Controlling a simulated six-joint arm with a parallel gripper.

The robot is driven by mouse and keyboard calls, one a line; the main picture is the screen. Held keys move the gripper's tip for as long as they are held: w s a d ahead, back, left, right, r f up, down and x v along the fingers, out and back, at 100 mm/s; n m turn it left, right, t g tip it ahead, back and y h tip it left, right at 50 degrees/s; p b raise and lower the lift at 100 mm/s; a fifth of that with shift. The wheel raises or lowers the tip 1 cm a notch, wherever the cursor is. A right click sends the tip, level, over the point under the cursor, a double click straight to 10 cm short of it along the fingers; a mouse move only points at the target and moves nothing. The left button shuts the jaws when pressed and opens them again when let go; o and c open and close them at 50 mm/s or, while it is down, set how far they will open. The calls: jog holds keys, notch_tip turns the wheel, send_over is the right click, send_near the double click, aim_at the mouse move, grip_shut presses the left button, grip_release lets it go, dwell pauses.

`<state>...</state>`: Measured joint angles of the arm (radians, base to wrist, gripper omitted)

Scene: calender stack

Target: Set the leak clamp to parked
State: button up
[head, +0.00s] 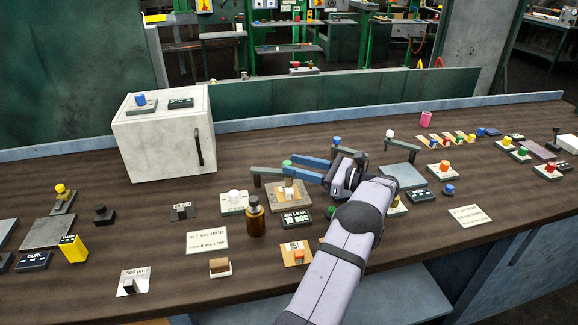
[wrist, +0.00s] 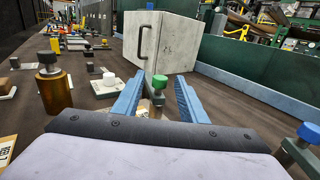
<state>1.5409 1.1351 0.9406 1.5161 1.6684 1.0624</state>
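The clamp behind the black "AIR LEAK 10 SEC" sign (head: 297,217), which I take as the leak clamp, has a grey bar (head: 268,171) and a green knob (head: 287,163). It stands by a pale square plate with a wooden-coloured patch (head: 290,195). My gripper (head: 305,168) has its two blue fingers spread and points left at the knob. In the wrist view the green knob (wrist: 159,82) appears between the open fingers (wrist: 160,77), with gaps on both sides. I cannot tell whether it lies between the tips or just beyond them. Nothing is gripped.
An amber bottle (head: 255,217) and a white-knobbed block (head: 234,201) stand left of the clamp. A blue-knobbed post (head: 337,141) stands close behind my gripper. A white cabinet (head: 160,140) is at the back left. Bare bench lies between the cabinet and the clamp.

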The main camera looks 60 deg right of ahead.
aim_at(285, 162)
jog(key=shift+r, duration=0.1)
dwell(0.3)
jog(key=shift+w+r, duration=0.2)
jog(key=shift+r, duration=0.1)
jog(key=shift+w+r+t+h, duration=0.3)
jog(key=shift+w+r+h, duration=0.4)
jog(key=shift+r+h, duration=0.1)
jog(key=shift+w+m+h, duration=0.1)
jog(key=shift+m+h, duration=0.5)
jog(key=shift+h, duration=0.5)
jog(key=shift+a+f+m+h+b, duration=0.1)
jog(key=shift+a+m+h+b, duration=0.1)
jog(key=shift+m+h, duration=0.3)
jog(key=shift+a+f+m+h+b, duration=0.15)
jog(key=shift+m+h, duration=0.15)
jog(key=shift+h, duration=0.4)
jog(key=shift+s+a+f+m+g+h+b, duration=0.15)
jog(key=shift+s+a+f+m+g+h, duration=0.15)
jog(key=shift+s+f+m+g+h, duration=0.4)
jog(key=shift+s+a+f+m+g+h+b, duration=0.15)
jog(key=shift+s+a+f+m+g+h, duration=0.25)
jog(key=shift+m+h, duration=0.5)
jog(key=shift+w+d, duration=0.15)
jog(key=shift+d, duration=0.05)
jog(key=shift+p+x, duration=0.8)
jog(key=shift+x, duration=2.75)
